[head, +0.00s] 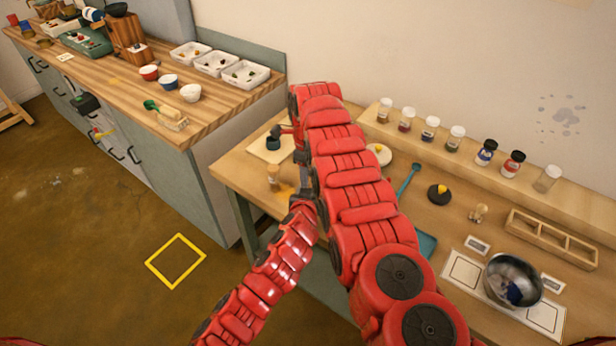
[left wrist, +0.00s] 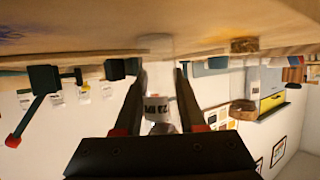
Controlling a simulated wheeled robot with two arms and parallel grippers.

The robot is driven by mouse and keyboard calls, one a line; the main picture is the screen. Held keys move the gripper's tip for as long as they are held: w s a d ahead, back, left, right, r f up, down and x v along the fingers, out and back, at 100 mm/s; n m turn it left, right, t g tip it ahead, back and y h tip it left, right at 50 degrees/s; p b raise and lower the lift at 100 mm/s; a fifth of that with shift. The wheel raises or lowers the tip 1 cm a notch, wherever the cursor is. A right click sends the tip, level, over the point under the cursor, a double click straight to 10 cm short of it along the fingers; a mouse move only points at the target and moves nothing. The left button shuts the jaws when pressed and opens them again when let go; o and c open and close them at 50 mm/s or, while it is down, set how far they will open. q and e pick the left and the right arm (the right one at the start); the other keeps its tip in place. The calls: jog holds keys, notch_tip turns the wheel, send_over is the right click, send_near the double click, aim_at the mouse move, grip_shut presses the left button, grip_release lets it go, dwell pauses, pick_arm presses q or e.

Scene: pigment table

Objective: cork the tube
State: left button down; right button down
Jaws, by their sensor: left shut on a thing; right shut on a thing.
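My left gripper (left wrist: 160,105) is shut on a clear tube (left wrist: 158,84) with a white printed label, seen between its two fingers in the left wrist view. In the head view my left arm comes up from below, and its gripper (head: 305,168) is partly hidden beside my right arm; the tube cannot be made out there. My right arm reaches far across the table, and its gripper (head: 282,131) is near the table's far left end. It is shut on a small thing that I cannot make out. I cannot identify the cork in either view.
A dark pot (head: 273,143) is on a pale board near my right gripper. Several jars line the back shelf (head: 400,128). A metal bowl (head: 513,280) and wooden tray (head: 553,238) are at right. A cabinet (head: 215,170) stands left.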

pick_arm(q)
jog(key=shift+s+f, duration=0.15)
jog(key=shift+f, duration=0.1)
pick_arm(e)
jog(key=shift+d+f, duration=0.1)
jog(key=shift+f, duration=0.25)
